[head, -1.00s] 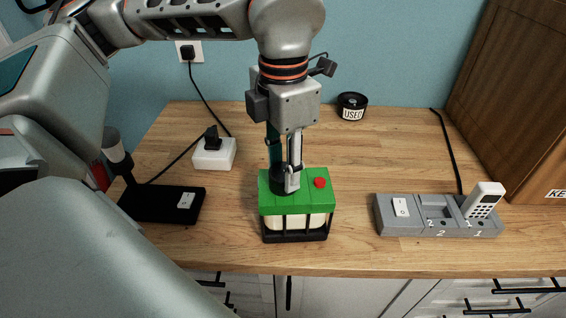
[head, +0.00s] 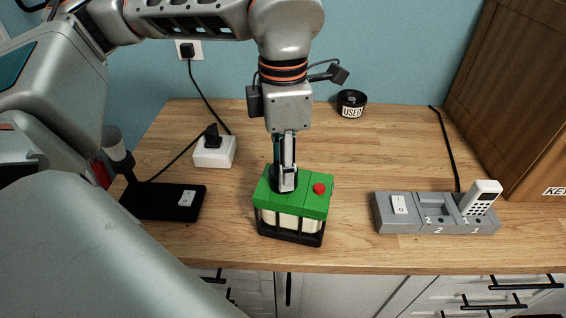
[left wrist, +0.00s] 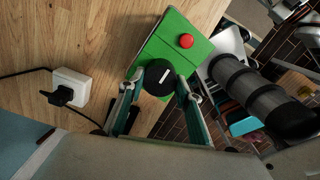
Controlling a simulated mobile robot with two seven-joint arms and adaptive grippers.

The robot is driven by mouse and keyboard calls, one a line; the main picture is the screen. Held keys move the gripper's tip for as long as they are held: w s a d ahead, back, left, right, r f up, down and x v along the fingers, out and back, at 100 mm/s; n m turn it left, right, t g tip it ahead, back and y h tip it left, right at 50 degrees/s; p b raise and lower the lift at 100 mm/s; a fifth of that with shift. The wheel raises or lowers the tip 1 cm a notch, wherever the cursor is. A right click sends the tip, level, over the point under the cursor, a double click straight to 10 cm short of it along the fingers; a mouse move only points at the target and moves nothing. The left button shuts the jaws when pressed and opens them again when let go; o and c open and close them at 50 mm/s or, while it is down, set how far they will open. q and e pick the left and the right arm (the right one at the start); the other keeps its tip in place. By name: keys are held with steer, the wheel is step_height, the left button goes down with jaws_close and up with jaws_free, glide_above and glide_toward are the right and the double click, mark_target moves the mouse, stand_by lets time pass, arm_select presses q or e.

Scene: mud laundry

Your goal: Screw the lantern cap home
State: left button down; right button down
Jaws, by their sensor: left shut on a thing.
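The lantern is a box with a green top (head: 306,203), a red button (head: 319,188), cream sides and a black barred base. It stands upright on the counter, slightly turned. The lantern cap (left wrist: 158,76) is a round black knob with a white line, on the green top in the left wrist view. My left gripper (head: 287,187) points down from above and is shut on the cap, one finger on each side in the left wrist view (left wrist: 162,80). It partly hides the cap in the head view. The thread under the cap is hidden. My right gripper is not in view.
On the wooden counter (head: 330,150), a black switch base (head: 160,203) and white plug box (head: 214,151) stand left. A grey dock (head: 440,222) with a white handset (head: 482,198) stands right. A black "USED" tin (head: 351,104) is at the back. A brown cabinet (head: 525,110) bounds the right.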

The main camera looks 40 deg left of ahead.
arm_select(q)
steer(key=m, duration=0.3)
steer(key=shift+s+f+p, duration=0.15)
steer(key=shift+f+p, duration=0.15)
steer(key=c, duration=1.4)
jaws_free()
steer(key=shift+o, duration=0.2)
steer(key=shift+w+a, duration=0.1)
steer(key=shift+w, duration=0.1)
steer(key=shift+r, duration=0.1)
steer(key=c, duration=0.4)
steer(key=shift+r, duration=0.15)
